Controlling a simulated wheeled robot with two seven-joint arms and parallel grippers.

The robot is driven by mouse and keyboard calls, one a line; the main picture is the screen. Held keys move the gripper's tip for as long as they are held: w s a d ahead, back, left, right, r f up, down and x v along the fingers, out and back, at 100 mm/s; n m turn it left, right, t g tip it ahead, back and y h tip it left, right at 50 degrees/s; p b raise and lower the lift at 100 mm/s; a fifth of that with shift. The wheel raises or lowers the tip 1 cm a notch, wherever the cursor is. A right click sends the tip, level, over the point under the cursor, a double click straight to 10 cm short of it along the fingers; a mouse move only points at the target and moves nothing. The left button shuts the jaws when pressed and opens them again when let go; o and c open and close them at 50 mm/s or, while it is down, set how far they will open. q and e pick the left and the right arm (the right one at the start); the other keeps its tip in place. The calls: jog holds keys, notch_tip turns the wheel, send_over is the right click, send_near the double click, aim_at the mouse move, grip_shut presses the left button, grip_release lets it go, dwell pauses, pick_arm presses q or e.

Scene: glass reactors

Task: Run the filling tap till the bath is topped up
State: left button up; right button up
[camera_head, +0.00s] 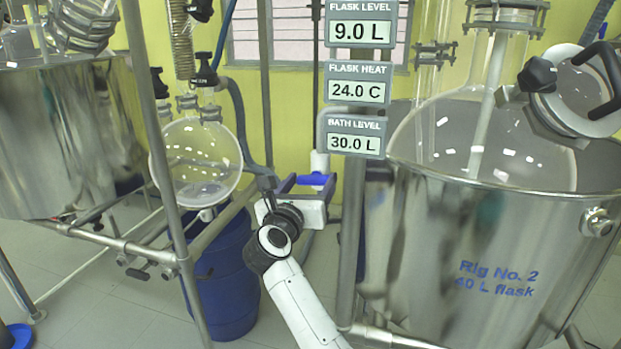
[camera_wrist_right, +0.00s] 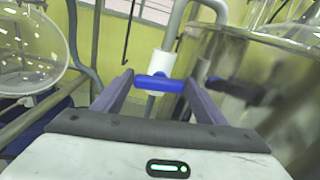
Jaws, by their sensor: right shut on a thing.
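The filling tap has a blue handle (camera_head: 313,179) on a white body (camera_head: 320,161), left of the bath. My right gripper (camera_head: 308,181) is shut on the blue handle. In the right wrist view the handle (camera_wrist_right: 160,84) lies crosswise between the fingertips (camera_wrist_right: 158,82), below the white tap body (camera_wrist_right: 161,63). The bath (camera_head: 480,275) is a large steel vessel marked "Rig No. 2, 40 L flask", with a glass flask (camera_head: 420,140) in it. The bath level display (camera_head: 355,143) reads 30.0 L. The water surface in the bath is not clear to see. My left gripper is not in view.
The flask level display (camera_head: 362,31) reads 9.0 L and the flask heat display (camera_head: 358,92) 24.0 C. A round glass flask (camera_head: 196,165) hangs above a blue drum (camera_head: 222,280) at left. Another steel vessel (camera_head: 60,140) stands far left. Metal frame poles (camera_head: 160,170) flank my right arm.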

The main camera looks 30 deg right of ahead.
jog(key=n+p, duration=0.2)
jog(key=shift+r+n+p, duration=0.15)
jog(key=shift+n+p, duration=0.15)
jog(key=n+p, duration=0.2)
jog(key=shift+w+a+n, duration=0.15)
jog(key=shift+n, duration=0.25)
jog(key=shift+f+n, duration=0.25)
jog(key=shift+n, duration=0.55)
jog(key=shift+w+f+n, duration=0.1)
jog(key=shift+n, duration=1.3)
jog(key=shift+a, duration=0.1)
jog(key=o, duration=1.1)
jog(key=shift+c, duration=0.2)
